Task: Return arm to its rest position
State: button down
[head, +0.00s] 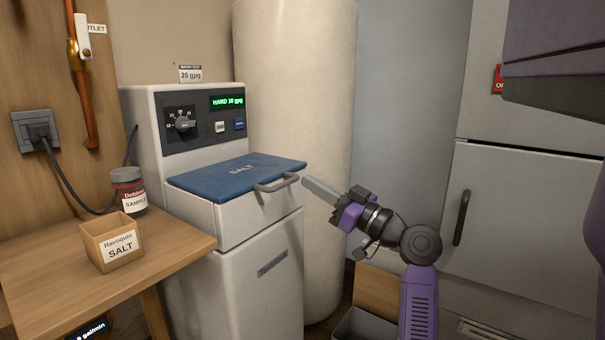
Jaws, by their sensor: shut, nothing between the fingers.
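My gripper (322,192) is at the middle right of the head view, at the end of my purple and black arm. Its fingers are shut with nothing between them and point left. The fingertips are close to the right end of the handle on the blue salt lid (236,171); I cannot tell whether they touch. The lid lies closed on top of the white water softener (245,275). The lid's grey handle (277,183) sticks out at its front right edge.
A wooden table (40,270) at left holds a salt box (112,242) and a sample jar (129,190). A tall cream tank (295,100) stands behind the softener. A grey cabinet (525,220) is at right. A grey bin (365,325) is below my arm.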

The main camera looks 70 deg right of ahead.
jog(key=shift+f+v, duration=0.2)
jog(key=shift+v, duration=0.8)
jog(key=shift+f+v, duration=0.2)
jog(key=shift+v, duration=0.8)
jog(key=shift+w+r, duration=0.1)
